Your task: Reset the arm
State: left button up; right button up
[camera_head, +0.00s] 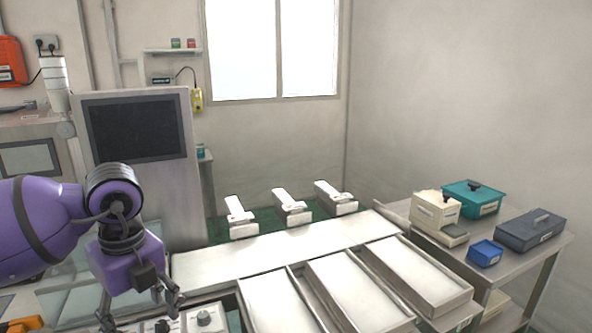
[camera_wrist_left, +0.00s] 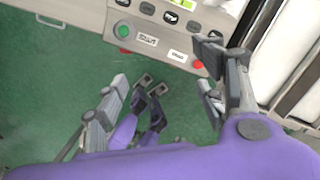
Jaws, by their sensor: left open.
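My left arm, purple with black joints, comes in from the left in the head view. My left gripper (camera_head: 140,312) points down at the lower left, above the front edge of the machine, near the control panel. Its fingers are spread apart, with nothing between them. My right gripper does not show in the head view.
A white conveyor (camera_head: 270,252) runs to the right of my arm, with several trays (camera_head: 287,302) in front. A grey monitor cabinet (camera_head: 190,215) stands behind. A side table (camera_head: 545,245) at right holds several boxes. Green floor (camera_wrist_left: 50,85) is open below the gripper.

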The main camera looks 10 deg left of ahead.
pick_arm(q)
jog(key=s+d+f+m+g+h, duration=0.15)
jog(key=d+f+h, duration=0.25)
jog(key=d, duration=0.4)
jog(key=s+d+f+m+g+h, duration=0.1)
jog(key=s+d+f+m+h, duration=0.2)
jog(key=d, duration=0.4)
jog(key=s+d+r+n+t+h+p, duration=0.1)
jog(key=d+r+n+t+h+p, duration=0.2)
jog(key=d+n+t+h, duration=0.65)
jog(key=a+f+n+t+y, duration=0.8)
jog(key=a+f+n+y, duration=0.2)
jog(key=f+n, duration=0.35)
jog(key=s+a+f+n+g+y+p, duration=0.1)
jog(key=s+a+f+n+g+y, duration=0.1)
jog(key=s+f, duration=0.6)
jog(key=s+a+f+n+g+y, duration=0.1)
jog(key=s+f+n+g+y, duration=0.2)
jog(key=s+f, duration=0.6)
jog(key=shift+s+a+f+g+p, duration=0.2)
jog(key=shift+a+f+g+p, duration=0.15)
jog(key=shift+g, duration=0.35)
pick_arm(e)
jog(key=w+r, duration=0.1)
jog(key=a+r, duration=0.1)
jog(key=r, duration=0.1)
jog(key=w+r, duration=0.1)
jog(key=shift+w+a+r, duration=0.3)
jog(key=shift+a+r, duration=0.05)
